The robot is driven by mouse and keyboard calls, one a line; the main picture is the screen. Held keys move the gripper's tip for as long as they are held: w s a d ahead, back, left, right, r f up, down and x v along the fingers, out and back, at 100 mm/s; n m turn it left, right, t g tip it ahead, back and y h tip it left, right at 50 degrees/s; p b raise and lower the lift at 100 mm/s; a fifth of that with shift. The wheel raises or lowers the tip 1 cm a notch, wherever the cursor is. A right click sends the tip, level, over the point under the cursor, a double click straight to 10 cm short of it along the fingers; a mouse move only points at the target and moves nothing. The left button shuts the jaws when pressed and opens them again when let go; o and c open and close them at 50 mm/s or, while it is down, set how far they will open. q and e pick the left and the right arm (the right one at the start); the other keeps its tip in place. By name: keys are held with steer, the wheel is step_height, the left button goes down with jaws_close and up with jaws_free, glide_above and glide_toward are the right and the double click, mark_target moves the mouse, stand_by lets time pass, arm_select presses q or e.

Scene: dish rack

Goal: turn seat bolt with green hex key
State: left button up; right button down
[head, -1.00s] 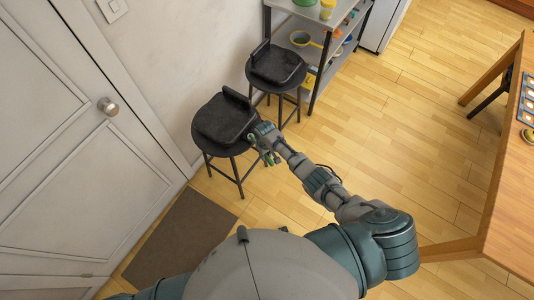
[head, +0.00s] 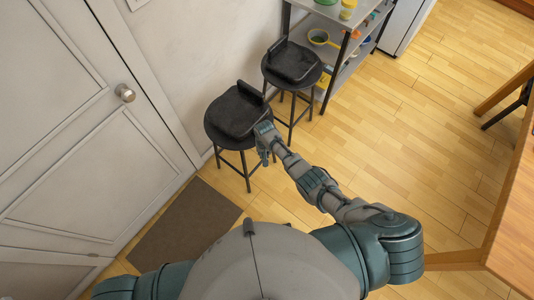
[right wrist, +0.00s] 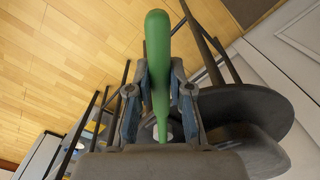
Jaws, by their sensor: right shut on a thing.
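The nearer black stool (head: 236,117) stands by the wall, upright, with a low backrest. My right gripper (head: 265,150) is at the right edge of its seat in the head view. In the right wrist view my right gripper (right wrist: 160,98) is shut on the green hex key (right wrist: 157,45), whose thick green handle points up in that picture. A dark round stool seat (right wrist: 245,108) lies right of the key in that view. The seat bolt cannot be made out, and whether the key touches the stool cannot be told. My left gripper is out of view.
A second black stool (head: 292,64) stands just behind the nearer one, close to a metal shelf (head: 345,60) with bowls. A white door (head: 75,140) is at left, with a brown mat (head: 186,225) before it. A wooden table (head: 515,220) is at right. Open floor lies between.

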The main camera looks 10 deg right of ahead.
steer(key=shift+w+d+r+n+p, duration=0.15)
steer(key=shift+d+n+p, duration=0.1)
steer(key=shift+d+n, duration=0.7)
steer(key=shift+w+d+n+p, duration=0.15)
steer(key=shift+d+n+p, duration=0.1)
steer(key=shift+d+n, duration=0.65)
steer(key=shift+d+r, duration=0.1)
steer(key=shift+d, duration=0.1)
steer(key=shift+r+p, duration=0.15)
steer(key=shift+p, duration=0.15)
steer(key=shift+r+p, duration=0.4)
